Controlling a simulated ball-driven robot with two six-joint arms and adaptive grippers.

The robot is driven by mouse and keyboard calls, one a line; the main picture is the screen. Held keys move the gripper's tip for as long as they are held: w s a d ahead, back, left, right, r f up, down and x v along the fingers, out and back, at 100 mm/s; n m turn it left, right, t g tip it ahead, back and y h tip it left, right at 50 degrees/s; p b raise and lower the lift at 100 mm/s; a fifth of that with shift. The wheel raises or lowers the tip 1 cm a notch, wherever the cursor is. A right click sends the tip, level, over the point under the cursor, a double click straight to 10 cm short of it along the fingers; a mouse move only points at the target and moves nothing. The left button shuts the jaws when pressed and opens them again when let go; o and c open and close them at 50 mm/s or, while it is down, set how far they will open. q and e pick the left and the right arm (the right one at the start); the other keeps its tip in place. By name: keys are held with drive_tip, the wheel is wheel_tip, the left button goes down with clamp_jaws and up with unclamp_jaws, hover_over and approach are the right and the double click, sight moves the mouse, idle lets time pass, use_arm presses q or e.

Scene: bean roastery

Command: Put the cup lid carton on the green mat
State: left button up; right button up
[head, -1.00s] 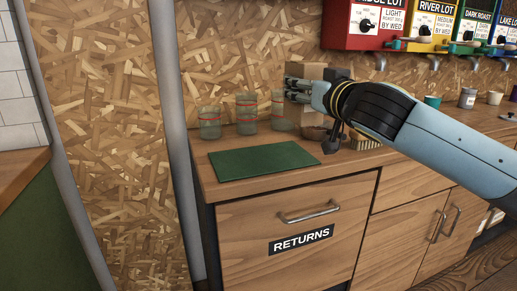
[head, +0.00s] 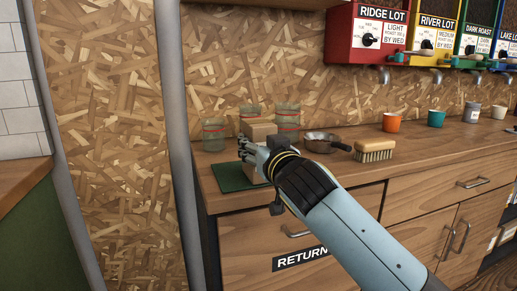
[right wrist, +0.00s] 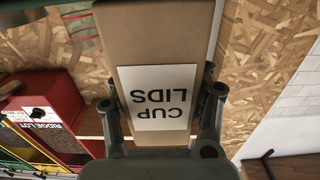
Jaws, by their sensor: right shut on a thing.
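The cup lid carton (head: 258,131) is a brown box, partly hidden behind my right gripper (head: 248,151) in the head view. In the right wrist view the carton (right wrist: 165,35) fills the middle, with a white "CUP LIDS" label, upside down, between the fingers. My right gripper is shut on it. The green mat (head: 230,178) lies flat on the counter's left end, partly covered by the carton and my gripper. The carton is over the mat; I cannot tell whether its base touches it. My left gripper is not in view.
Glass jars with red bands (head: 213,134) stand close behind the mat. A metal pan (head: 322,142) and a brush (head: 374,150) lie to the right on the counter (head: 420,155). Cups stand farther right, below coloured dispensers (head: 367,35).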

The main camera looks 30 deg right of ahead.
drive_tip(key=o, duration=1.2)
drive_tip(key=v, duration=1.2)
wheel_tip(320, 180, down, 23)
drive_tip(key=s+n+g+y, duration=0.1)
drive_tip(key=n+g+y, duration=0.1)
drive_tip(key=g, duration=0.2)
drive_tip(key=s+f+g, duration=0.2)
drive_tip(key=s+f, duration=0.2)
drive_tip(key=f, duration=0.4)
drive_tip(key=s+f+g, duration=0.2)
drive_tip(key=s+f, duration=0.3)
drive_tip(key=f, duration=0.4)
drive_tip(key=s+f+n+g+y, duration=0.1)
drive_tip(key=s+f+g, duration=0.3)
drive_tip(key=s+f, duration=0.9)
drive_tip(key=s+f+g, duration=0.1)
drive_tip(key=s+f, duration=0.1)
drive_tip(key=s, duration=0.5)
drive_tip(key=s+f+g, duration=0.2)
drive_tip(key=s+f, duration=0.1)
drive_tip(key=s, duration=0.4)
drive_tip(key=s+d+f+g, duration=0.1)
drive_tip(key=s+f, duration=0.1)
drive_tip(key=s, duration=0.6)
drive_tip(key=shift+f+g+y, duration=0.2)
drive_tip(key=shift+g+y, duration=0.1)
drive_tip(key=shift+g, duration=0.1)
